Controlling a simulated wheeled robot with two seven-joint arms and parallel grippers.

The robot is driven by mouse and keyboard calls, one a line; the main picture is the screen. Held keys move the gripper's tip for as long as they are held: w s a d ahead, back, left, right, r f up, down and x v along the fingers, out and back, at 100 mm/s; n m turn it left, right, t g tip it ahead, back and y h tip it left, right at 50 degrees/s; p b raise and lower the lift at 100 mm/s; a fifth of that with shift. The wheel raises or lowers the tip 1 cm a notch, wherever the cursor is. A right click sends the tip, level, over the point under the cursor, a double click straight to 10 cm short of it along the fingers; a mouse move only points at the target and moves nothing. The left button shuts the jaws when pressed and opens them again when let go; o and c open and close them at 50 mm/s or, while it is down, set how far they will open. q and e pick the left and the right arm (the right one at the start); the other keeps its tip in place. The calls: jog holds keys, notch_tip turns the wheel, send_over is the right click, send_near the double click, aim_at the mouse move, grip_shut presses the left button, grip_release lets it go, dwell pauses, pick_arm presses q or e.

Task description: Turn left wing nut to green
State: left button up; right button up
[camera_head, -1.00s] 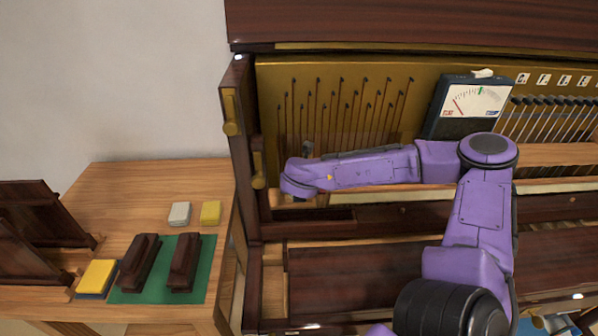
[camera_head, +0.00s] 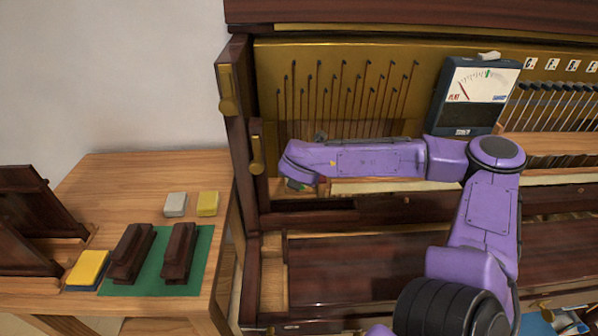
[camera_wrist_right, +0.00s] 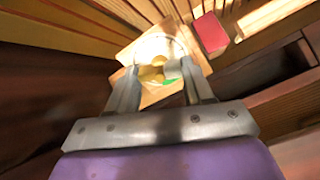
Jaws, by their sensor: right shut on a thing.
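In the right wrist view a brass-coloured wing nut (camera_wrist_right: 151,76) sits on a pale wooden block, with a small green mark (camera_wrist_right: 170,82) beside it. The two fingers of my right gripper (camera_wrist_right: 158,78) stand on either side of the wing nut and are shut on it. In the head view my purple right arm reaches left across the piano, and its wrist hides the wing nut and the fingers. The dial meter (camera_head: 476,95) shows a red needle at the left, by the flat label, and a green mark near the top of its scale. My left gripper is not in view.
Thin rods line the gold back panel (camera_head: 270,70) above the arm. The dark piano side post (camera_head: 236,150) stands close left of my wrist. A wooden side table (camera_head: 120,180) holds dark blocks on a green mat (camera_head: 153,287), and sponges.

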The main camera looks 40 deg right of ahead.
jog(key=m+b, duration=0.2)
jog(key=shift+f+b, duration=0.2)
jog(key=shift+b, duration=0.2)
jog(key=shift+r+m+b, duration=0.1)
jog(key=shift+m+b, duration=0.25)
jog(key=shift+m, duration=0.25)
jog(key=shift+r, duration=0.1)
jog(key=shift+f+m+b, duration=0.25)
jog(key=shift+m+b, duration=0.25)
jog(key=shift+b, duration=0.25)
jog(key=m+b, duration=0.2)
jog(key=b, duration=0.1)
jog(key=o, duration=1)
jog(key=shift+d+r, duration=0.1)
jog(key=shift+r, duration=0.15)
